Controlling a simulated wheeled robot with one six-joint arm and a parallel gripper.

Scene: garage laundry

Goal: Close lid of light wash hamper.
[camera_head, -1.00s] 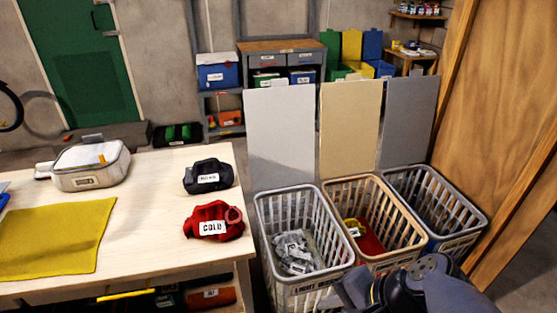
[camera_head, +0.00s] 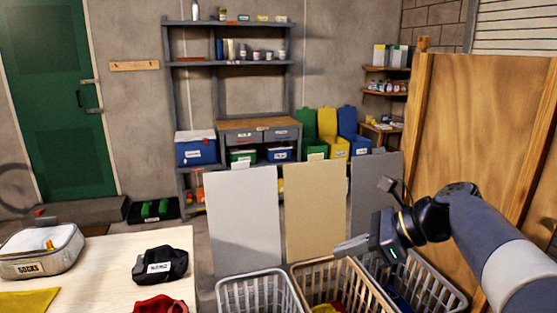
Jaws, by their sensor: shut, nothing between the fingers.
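The light wash hamper (camera_head: 258,280) is the leftmost of three slatted baskets, whitish, cut off by the bottom edge of the head view. Its pale grey lid (camera_head: 243,222) stands upright at its back, open. The hamper's label and contents are out of view now. My gripper (camera_head: 342,247) is shut and empty, pointing left. In the picture it overlaps the right part of the tan lid and the tan hamper's back rim, to the right of the light wash lid. It appears apart from the light wash lid.
The tan hamper (camera_head: 301,274) with its upright tan lid (camera_head: 313,200) and the dark hamper (camera_head: 440,291) with its grey lid (camera_head: 371,183) stand to the right. A wooden panel (camera_head: 470,135) rises beyond. A table (camera_head: 105,262) with laundry items stands left.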

